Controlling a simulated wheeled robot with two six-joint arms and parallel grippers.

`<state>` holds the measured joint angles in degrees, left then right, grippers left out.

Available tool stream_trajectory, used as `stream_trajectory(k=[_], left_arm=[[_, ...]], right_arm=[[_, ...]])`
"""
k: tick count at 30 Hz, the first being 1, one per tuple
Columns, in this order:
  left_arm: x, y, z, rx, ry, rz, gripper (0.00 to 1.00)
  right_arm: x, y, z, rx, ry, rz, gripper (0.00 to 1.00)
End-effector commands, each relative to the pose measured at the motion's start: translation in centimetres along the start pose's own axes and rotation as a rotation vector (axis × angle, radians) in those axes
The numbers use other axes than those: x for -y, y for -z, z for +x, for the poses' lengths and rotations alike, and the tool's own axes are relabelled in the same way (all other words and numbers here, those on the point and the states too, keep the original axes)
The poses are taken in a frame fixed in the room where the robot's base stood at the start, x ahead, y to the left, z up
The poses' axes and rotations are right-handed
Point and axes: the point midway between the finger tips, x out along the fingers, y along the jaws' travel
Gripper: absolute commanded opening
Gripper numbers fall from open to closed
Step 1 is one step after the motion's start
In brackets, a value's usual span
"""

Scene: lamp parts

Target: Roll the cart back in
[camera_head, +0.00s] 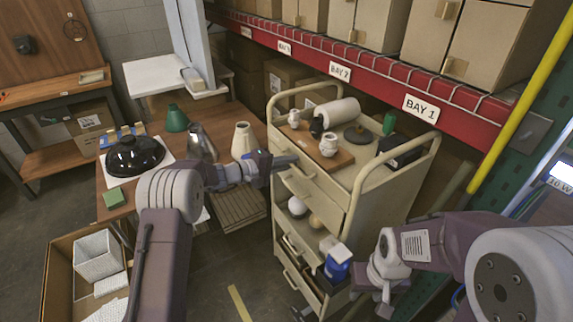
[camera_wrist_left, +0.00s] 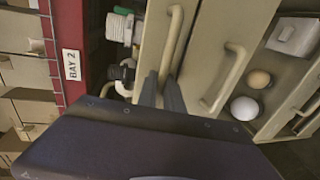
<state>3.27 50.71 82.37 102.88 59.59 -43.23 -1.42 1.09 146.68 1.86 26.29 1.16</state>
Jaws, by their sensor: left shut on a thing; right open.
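The cream cart (camera_head: 357,200) stands beside the red-edged shelving under the BAY 1 and BAY 2 labels. Its top carries a wooden board, a white roll and small parts. My left gripper (camera_head: 284,161) is at the cart's upper front. In the left wrist view its dark fingers (camera_wrist_left: 162,92) are shut on an upper bar handle (camera_wrist_left: 172,42). A second handle (camera_wrist_left: 232,78) is beside it, apart from the fingers. My right gripper (camera_head: 384,297) is open, low at the cart's right front; its fingertips are partly unclear.
The wooden table (camera_head: 110,180) with a black dome (camera_head: 133,155), green shade and vases stands left of the cart. An open box (camera_head: 60,270) with white containers is at lower left. A yellow pole (camera_head: 515,100) is at right. Bare floor shows between box and cart.

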Motion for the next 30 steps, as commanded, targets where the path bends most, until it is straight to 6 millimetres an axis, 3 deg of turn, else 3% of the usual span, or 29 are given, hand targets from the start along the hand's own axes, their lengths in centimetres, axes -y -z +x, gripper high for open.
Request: stream_trajectory(k=[7,8,9,20,23,30], left_arm=[[0.2,-0.3,0.2,0.006,0.003,-0.002,0.0],[0.2,-0.3,0.2,0.006,0.003,-0.002,0.16],[0.2,-0.2,0.2,0.006,0.003,-0.002,0.2],[0.0,0.0,-0.1,0.001,-0.001,0.0,0.2],[0.0,0.1,-1.4,-0.002,-0.002,0.0,0.2],[0.1,0.0,-6.8,0.0,-0.001,0.0,0.2]], right_arm=[[0.0,0.0,0.0,0.0,0.0,0.0,0.41],[0.0,0.0,0.0,0.0,0.0,0.0,0.41],[0.0,0.0,0.0,0.0,0.0,0.0,0.41],[0.0,0.0,0.0,0.0,0.0,0.0,0.41],[0.0,0.0,0.3,0.0,0.0,0.0,0.41],[0.0,-0.1,1.0,0.0,0.0,0.0,0.41]])
